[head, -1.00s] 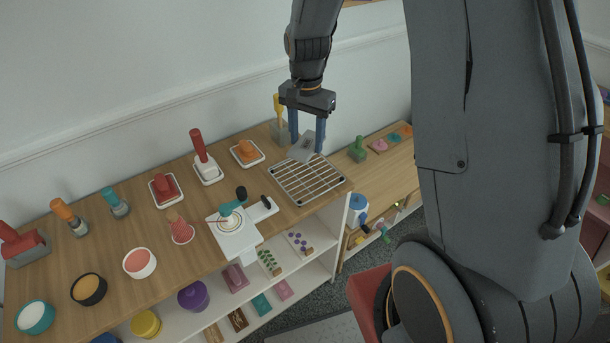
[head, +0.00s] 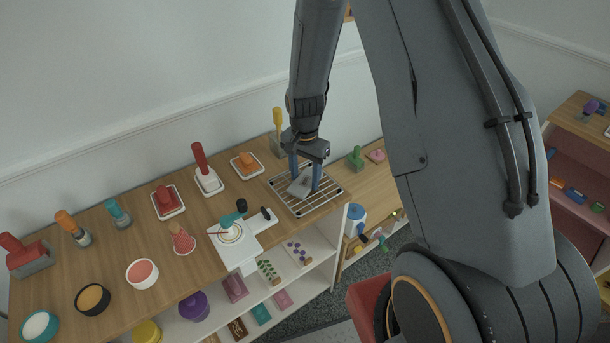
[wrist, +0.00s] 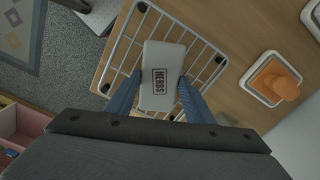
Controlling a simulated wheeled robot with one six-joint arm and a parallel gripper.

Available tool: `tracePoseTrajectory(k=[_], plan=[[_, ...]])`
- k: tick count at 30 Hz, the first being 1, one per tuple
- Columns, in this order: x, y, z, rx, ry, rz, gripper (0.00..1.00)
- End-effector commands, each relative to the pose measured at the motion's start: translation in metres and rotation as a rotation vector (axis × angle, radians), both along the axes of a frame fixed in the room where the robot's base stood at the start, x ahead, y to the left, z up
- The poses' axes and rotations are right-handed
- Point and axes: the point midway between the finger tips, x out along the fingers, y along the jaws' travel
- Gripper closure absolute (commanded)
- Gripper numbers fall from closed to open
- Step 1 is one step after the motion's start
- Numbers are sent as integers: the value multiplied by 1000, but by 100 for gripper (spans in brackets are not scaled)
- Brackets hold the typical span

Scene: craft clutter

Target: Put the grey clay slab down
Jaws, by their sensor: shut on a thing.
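The grey clay slab (wrist: 162,75) is a pale block with a dark label reading "HERBS" in the wrist view. It also shows in the head view (head: 299,186), tilted between the blue fingers. My gripper (head: 304,184) is shut on the slab, with one blue finger on each side of it in the wrist view (wrist: 158,95). The slab is over the wire rack (head: 323,202), low and close to its bars. I cannot tell whether it touches them. The rack's bars also show around the slab in the wrist view (wrist: 211,66).
An orange piece on a white tray (head: 246,163) stands left of the rack. A grey holder with a yellow-handled tool (head: 278,122) is behind it. A white board with a teal-handled tool (head: 232,234) is at front left. The rack's front half is bare.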

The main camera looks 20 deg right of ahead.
Motion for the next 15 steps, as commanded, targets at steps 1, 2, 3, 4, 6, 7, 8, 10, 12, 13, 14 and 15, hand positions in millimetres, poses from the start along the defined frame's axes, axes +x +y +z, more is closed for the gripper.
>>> tracePoseTrajectory(k=[1, 2, 3, 4, 6, 7, 8, 10, 12, 13, 14, 15], plan=[[0, 0, 0, 0, 0, 0, 79], [0, 0, 0, 1, -1, 0, 79], [0, 0, 0, 1, -1, 0, 79], [0, 0, 0, 0, 0, 0, 79], [0, 0, 0, 0, 0, 0, 79], [0, 0, 0, 0, 0, 0, 79], [0, 0, -1, 0, 0, 0, 79], [0, 0, -4, 0, 0, 0, 79], [0, 0, -3, 0, 0, 0, 42], [0, 0, -3, 0, 0, 0, 37], [0, 0, -3, 0, 0, 0, 33], [0, 0, -3, 0, 0, 0, 33]])
